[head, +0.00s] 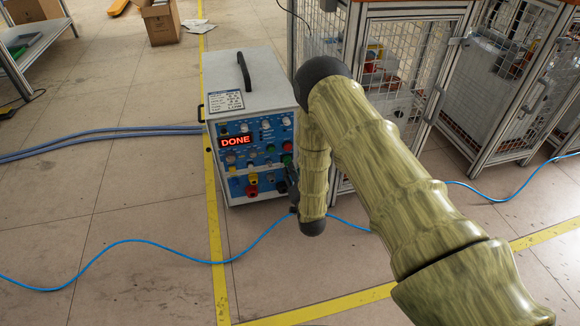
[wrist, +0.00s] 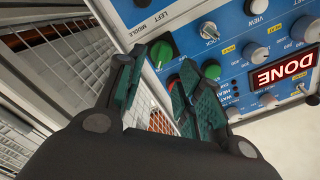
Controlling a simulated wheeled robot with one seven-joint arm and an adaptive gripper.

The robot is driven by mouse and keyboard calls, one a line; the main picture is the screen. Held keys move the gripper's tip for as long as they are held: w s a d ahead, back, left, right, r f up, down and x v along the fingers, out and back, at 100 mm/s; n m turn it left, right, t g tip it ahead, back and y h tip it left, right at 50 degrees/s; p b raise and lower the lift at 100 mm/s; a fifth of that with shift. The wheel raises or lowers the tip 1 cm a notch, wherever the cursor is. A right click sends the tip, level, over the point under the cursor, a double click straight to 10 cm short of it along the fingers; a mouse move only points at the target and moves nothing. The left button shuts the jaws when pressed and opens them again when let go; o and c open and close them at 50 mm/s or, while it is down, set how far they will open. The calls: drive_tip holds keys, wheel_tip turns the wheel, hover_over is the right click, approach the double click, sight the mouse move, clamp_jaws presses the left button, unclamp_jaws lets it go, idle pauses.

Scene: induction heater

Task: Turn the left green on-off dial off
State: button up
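The heater (head: 257,82) stands on the floor, its blue panel facing me with a red DONE display (head: 236,141). In the wrist view, a large green dial (wrist: 162,52) sits near the LEFT label, just beyond my fingertips. A smaller green control (wrist: 211,69) and a red one (wrist: 173,80) are beside it. My gripper (wrist: 158,72) is open and empty, its two fingers apart; the green dial lies beyond the gap, and I cannot tell whether a finger touches it. In the head view, my arm partly hides the panel's right side. The dial's pointer setting is unclear.
Wire-mesh cages (head: 405,70) stand close behind and right of the heater. Blue hoses (head: 100,132) run from its left side, and a thin blue cable (head: 150,242) crosses the floor. The floor at the front left is otherwise clear.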

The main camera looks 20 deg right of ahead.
sight(287, 161)
drive_tip(key=shift+w+b, duration=0.95)
drive_tip(key=shift+w, duration=1.9)
drive_tip(key=c, duration=0.7)
